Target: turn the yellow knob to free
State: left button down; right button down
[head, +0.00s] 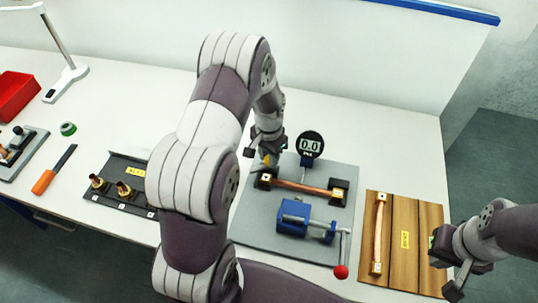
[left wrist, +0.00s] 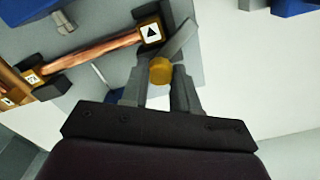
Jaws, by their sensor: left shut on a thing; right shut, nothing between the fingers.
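The yellow knob (left wrist: 161,71) sits between the two fingers of my left gripper (left wrist: 160,82) in the left wrist view. The fingers are shut on it, one on each side. In the head view my left gripper (head: 266,158) reaches down at the left end of the copper bar (head: 302,187), and only a bit of yellow shows there. A white label with a black triangle (left wrist: 152,32) is beside the knob on the bar's end block. My right gripper (head: 455,284) is at the lower right, shut and empty, beyond the wooden board's right edge.
A grey plate (head: 262,228) carries the bar, a blue vise (head: 293,217) with a red-ended handle (head: 341,271) and a round gauge reading 0.0 (head: 311,145). A wooden board (head: 424,254) lies to the right. A black rack (head: 105,199) with copper fittings and an orange-handled tool (head: 44,181) lie left.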

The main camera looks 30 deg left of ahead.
pick_arm(q)
jog(key=m, duration=0.7)
jog(key=shift+w+r, duration=0.1)
jog(key=m, duration=0.8)
jog(key=shift+m, duration=0.3)
jog(key=m, duration=0.9)
jog(key=shift+r, duration=0.1)
jog(key=shift+w, duration=0.1)
jog(key=c, duration=1)
grip_release()
jog(key=shift+o, duration=0.8)
